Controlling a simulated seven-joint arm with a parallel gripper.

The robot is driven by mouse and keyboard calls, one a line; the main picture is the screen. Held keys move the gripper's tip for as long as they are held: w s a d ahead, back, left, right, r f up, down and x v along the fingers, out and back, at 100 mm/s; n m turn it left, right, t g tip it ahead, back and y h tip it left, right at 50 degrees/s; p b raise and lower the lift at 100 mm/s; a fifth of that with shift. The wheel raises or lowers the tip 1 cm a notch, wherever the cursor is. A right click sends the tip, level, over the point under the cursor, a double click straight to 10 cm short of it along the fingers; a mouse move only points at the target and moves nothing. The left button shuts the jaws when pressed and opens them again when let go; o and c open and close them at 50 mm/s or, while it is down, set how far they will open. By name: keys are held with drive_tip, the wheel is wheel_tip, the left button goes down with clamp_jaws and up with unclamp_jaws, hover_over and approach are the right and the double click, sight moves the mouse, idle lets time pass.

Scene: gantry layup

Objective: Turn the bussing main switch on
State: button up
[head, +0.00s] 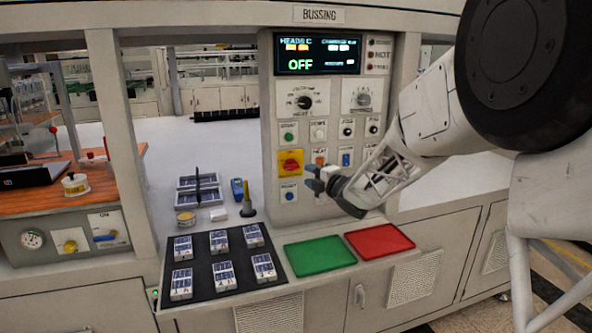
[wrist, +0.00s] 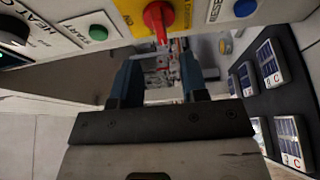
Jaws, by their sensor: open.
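The main switch is a red rotary knob (head: 291,165) on a yellow plate, on the left of the panel's lower part. It also shows at the top of the wrist view (wrist: 158,18). The display (head: 317,53) above reads OFF in green. My gripper (head: 314,178) is open and empty, in front of the panel, a little right of and below the knob in the head view. In the wrist view the open fingers (wrist: 160,75) straddle the line below the knob, with a visible gap to it.
A green start button (wrist: 97,32) is beside the switch, and a blue button (head: 289,192) is below it. Other knobs and buttons crowd the panel. Below are a black mat (head: 222,245) with several cells, a green tray (head: 320,255) and a red tray (head: 379,241).

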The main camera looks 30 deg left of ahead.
sight(294, 168)
drive_tip(key=shift+x, duration=3.7)
clamp_jaws()
